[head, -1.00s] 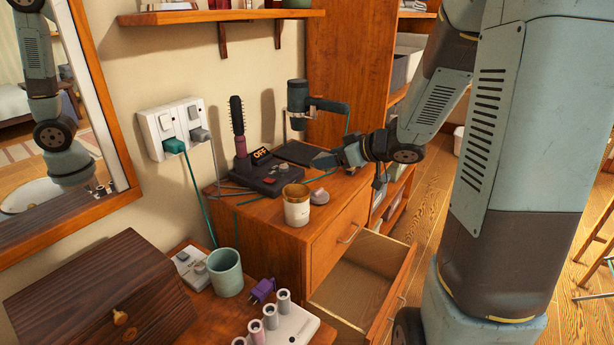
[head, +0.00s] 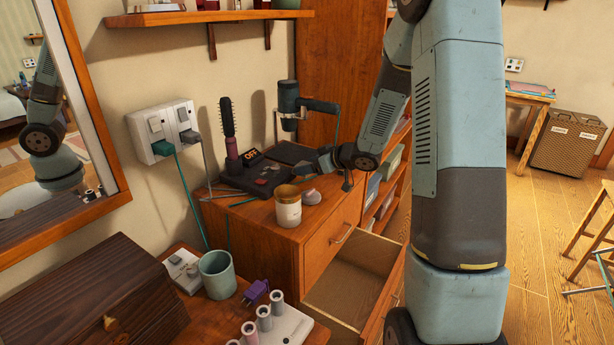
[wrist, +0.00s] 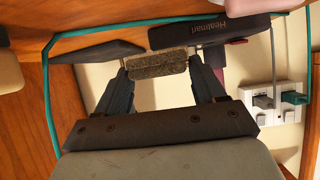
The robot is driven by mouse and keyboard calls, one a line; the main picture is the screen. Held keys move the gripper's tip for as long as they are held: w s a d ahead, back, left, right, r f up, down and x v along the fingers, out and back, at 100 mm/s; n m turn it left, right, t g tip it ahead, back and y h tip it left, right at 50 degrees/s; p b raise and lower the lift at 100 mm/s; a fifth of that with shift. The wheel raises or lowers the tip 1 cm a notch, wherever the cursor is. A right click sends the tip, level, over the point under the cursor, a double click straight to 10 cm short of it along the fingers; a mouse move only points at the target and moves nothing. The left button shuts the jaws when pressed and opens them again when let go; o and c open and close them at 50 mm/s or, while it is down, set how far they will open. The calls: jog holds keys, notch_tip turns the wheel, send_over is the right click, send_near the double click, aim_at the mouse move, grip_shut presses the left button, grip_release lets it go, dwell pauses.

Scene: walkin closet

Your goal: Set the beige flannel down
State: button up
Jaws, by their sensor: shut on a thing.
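My gripper (head: 308,168) is over the top of the wooden drawer unit (head: 270,215), beside the black "OFF" device. In the wrist view my gripper (wrist: 160,72) has its two fingers on either side of a small brownish-beige, rough-textured piece, which I take to be the beige flannel (wrist: 158,66). The flannel sits between the fingertips, in front of the black device. I cannot make it out in the head view, and whether it touches the surface is unclear.
A black device (head: 268,178) with a brush stands behind. A cream jar (head: 288,208) and a small grey lump (head: 312,197) are near the front edge. A dryer holder (head: 289,100) rises behind. A drawer (head: 350,285) hangs open below. Teal cord (wrist: 46,100) runs nearby.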

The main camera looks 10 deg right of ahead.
jog(key=shift+w+f, duration=0.2)
jog(key=shift+f, duration=0.05)
jog(key=shift+w+f, duration=0.1)
jog(key=shift+f, duration=1.5)
jog(key=o, duration=1.2)
jog(key=shift+f, duration=0.1)
